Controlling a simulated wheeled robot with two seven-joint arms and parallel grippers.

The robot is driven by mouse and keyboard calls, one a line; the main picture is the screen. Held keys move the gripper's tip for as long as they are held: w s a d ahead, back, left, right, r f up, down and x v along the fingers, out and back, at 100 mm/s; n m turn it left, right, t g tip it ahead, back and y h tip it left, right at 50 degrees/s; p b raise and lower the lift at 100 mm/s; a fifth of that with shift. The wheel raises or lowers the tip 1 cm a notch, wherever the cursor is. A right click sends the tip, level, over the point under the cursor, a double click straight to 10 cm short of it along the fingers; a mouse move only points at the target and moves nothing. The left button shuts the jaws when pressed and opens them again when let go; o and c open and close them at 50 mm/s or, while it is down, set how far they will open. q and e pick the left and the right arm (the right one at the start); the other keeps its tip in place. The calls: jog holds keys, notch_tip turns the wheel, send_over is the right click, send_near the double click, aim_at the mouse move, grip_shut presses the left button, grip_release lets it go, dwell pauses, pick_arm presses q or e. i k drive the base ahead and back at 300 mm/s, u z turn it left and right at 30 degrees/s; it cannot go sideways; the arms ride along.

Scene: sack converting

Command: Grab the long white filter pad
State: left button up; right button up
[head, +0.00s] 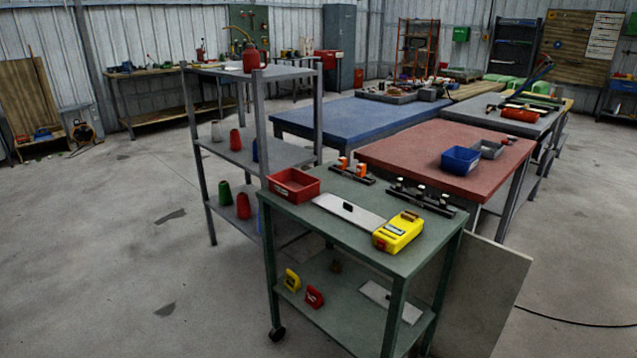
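A long, flat white piece (340,209) that looks like the filter pad lies on the top of the green cart (300,213). It lies between a red bin (294,185) and a yellow device (398,232), and its right end is close to the device. A small dark mark shows on it. A second, shorter flat white piece (390,302) lies on the cart's lower shelf, partly behind a leg. I cannot tell for sure what either piece is made of. Neither of my grippers is in view.
Dark racks with orange parts (352,172) and black knobs (420,197) line the cart's back edge. A grey shelf (240,150) with cones stands left behind it, a red-topped table (440,145) right behind. A board (480,297) leans at the cart's right. The floor at left is open.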

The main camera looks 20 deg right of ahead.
aim_at(361, 218)
jog(key=i, duration=1.2)
jog(key=u, duration=0.6)
jog(key=i, duration=2.25)
jog(key=z, duration=3.05)
